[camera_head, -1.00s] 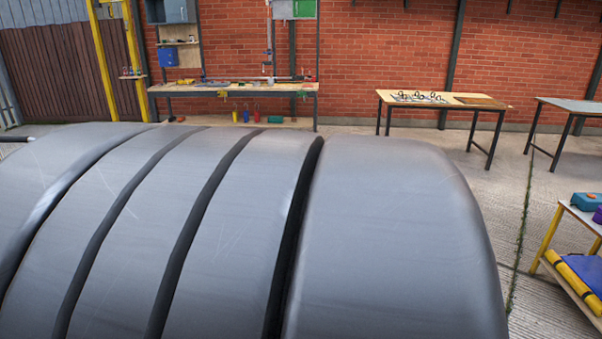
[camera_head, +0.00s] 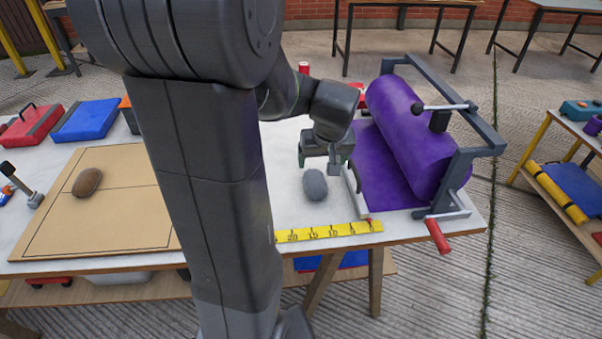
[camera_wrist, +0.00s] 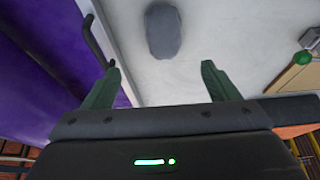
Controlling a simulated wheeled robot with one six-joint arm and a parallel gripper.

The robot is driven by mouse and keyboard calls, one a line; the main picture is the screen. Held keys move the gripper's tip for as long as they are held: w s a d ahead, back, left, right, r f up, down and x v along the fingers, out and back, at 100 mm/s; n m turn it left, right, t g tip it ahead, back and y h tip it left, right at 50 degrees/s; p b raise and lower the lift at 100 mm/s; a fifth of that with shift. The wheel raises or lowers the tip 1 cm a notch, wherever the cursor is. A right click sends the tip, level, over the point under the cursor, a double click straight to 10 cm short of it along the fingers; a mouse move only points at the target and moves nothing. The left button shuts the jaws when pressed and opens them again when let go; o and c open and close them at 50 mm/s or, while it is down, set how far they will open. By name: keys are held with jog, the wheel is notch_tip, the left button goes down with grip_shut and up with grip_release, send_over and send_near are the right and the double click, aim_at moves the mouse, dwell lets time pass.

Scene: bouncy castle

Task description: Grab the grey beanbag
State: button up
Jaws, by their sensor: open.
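The grey beanbag (camera_head: 315,185) is a small oval lying on the white tabletop, left of the purple roll. My gripper (camera_head: 326,158) is just behind and above it in the head view. In the wrist view the beanbag (camera_wrist: 163,31) lies beyond the fingertips, roughly centred between them. My gripper (camera_wrist: 160,78) is open there, with two green fingers apart and nothing between them. The beanbag is apart from both fingers.
A purple roll (camera_head: 412,130) in a metal frame with a crank stands close to the right. A yellow tape measure (camera_head: 330,231) lies along the front edge. A brown beanbag (camera_head: 87,182) rests on a tan board (camera_head: 115,220) at left. Red and blue cases sit at the back left.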

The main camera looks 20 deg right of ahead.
aim_at(315, 179)
jog(key=x, duration=0.7)
jog(key=shift+f+b, duration=0.3)
jog(key=shift+f, duration=0.05)
jog(key=shift+w+a+x, duration=0.1)
jog(key=shift+a+x, duration=0.05)
jog(key=shift+x, duration=1.25)
jog(key=shift+w+a+x, duration=0.15)
jog(key=shift+x, duration=1.25)
jog(key=shift+r, duration=0.15)
jog(key=c, duration=1.4)
